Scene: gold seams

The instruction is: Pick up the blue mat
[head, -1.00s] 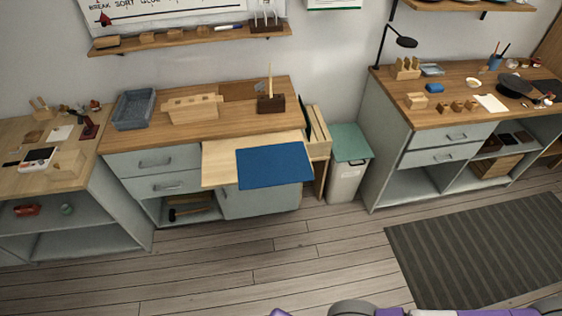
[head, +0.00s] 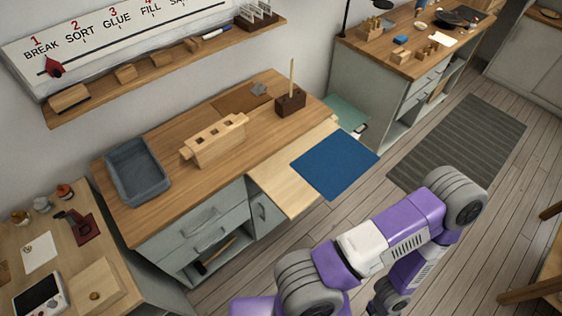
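The blue mat (head: 335,164) lies flat on a light wooden pull-out board (head: 283,186) at the front of the middle workbench. Part of the mat reaches past the board's right end. A purple and white arm of mine crosses the lower right of the head view, in front of and below the mat, apart from it in the picture. Neither gripper shows in this view.
The workbench top (head: 140,226) holds a grey bin (head: 138,172), a wooden block rack (head: 215,141) and a dark brown holder (head: 290,102). A green-lidded bin (head: 346,112) stands behind the mat. A striped rug (head: 462,146) lies on open floor to the right.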

